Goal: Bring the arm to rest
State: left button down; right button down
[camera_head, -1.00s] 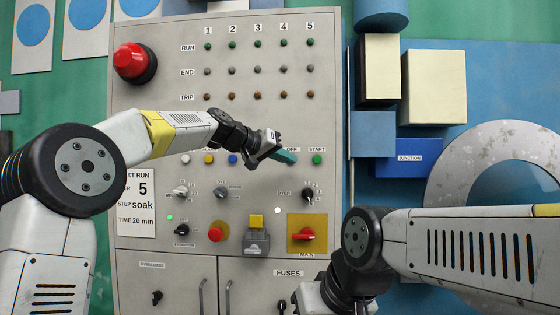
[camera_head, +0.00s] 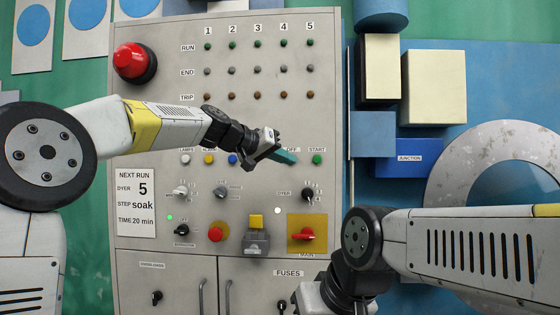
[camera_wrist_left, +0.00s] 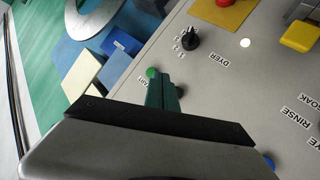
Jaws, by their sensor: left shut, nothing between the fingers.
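My left gripper (camera_head: 287,157) is shut and empty, in front of the grey control panel (camera_head: 180,60). Its teal fingers show between the OFF label and the green START button (camera_head: 317,160). In the left wrist view the shut fingers (camera_wrist_left: 160,90) overlap the panel close to the green button (camera_wrist_left: 152,73); I cannot tell whether they touch it. My left arm (camera_head: 160,125) reaches in from the left at mid height. My right arm (camera_head: 470,245) lies low at the right, and its fingertips are out of the picture.
The panel carries a dyer selector (camera_head: 308,195), a red main switch (camera_head: 303,235), a yellow-topped control (camera_head: 256,222) and a red emergency button (camera_head: 134,63). A card (camera_head: 136,203) reads dyer 5, soak, 20 min. Blue and cream boxes (camera_head: 434,88) stand at the right.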

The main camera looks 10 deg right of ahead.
pick_arm(q)
jog(key=s+a+f+n+g+y, duration=0.1)
jog(key=s+a+f+n+y, duration=0.4)
jog(key=s+a+f, duration=2.3)
jog(key=s+a+y, duration=0.3)
jog(key=y, duration=0.2)
jog(key=shift+s+a+f+n, duration=0.15)
jog(key=shift+a+f+n, duration=0.1)
jog(key=shift+a+n, duration=0.15)
